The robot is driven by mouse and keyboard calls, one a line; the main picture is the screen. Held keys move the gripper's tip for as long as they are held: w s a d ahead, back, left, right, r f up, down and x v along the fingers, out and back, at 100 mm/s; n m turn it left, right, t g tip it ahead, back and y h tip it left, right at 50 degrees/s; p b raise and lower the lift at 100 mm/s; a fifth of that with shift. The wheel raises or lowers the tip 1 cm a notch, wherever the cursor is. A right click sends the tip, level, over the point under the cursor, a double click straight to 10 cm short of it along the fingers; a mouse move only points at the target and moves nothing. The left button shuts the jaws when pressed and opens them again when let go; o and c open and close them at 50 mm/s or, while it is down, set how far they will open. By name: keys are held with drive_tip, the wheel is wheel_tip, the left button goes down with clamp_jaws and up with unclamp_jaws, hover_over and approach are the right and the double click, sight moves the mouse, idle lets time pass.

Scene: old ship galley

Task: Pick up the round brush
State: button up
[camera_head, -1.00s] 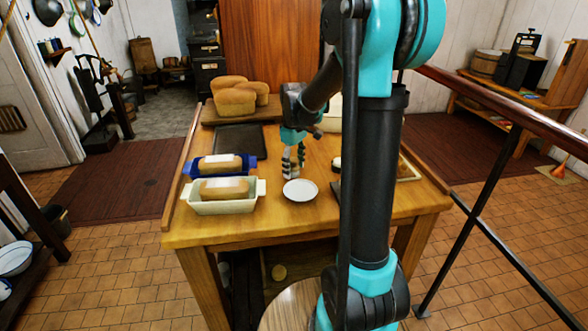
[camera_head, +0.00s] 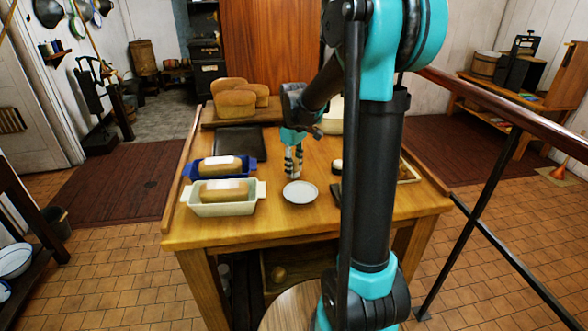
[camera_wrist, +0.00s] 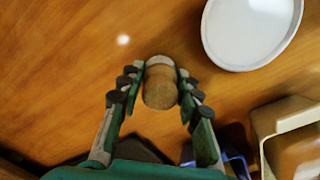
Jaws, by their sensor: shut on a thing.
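The round brush (camera_wrist: 160,92) shows in the wrist view as a small tan-brown round thing with a paler grey far end. It sits between the two fingers of my gripper (camera_wrist: 160,68), which are shut on its sides. In the head view my gripper (camera_head: 293,166) points down at the tabletop, just behind the small white plate. There the brush is mostly hidden by the fingers, and I cannot tell whether it still touches the table.
The white plate (camera_head: 300,192) lies close in front of my gripper. Two loaf tins, blue (camera_head: 222,168) and cream (camera_head: 225,207), stand to the left. A dark tray (camera_head: 238,140) and bread loaves (camera_head: 236,103) are behind. Free wood (camera_wrist: 60,70) shows left of the brush in the wrist view.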

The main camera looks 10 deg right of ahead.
sight(294, 159)
wheel_tip(294, 159, up, 20)
drive_tip(key=shift+f, duration=0.25)
drive_tip(key=o, duration=0.5)
drive_tip(key=c, duration=0.3)
drive_tip(key=shift+a+f, duration=0.1)
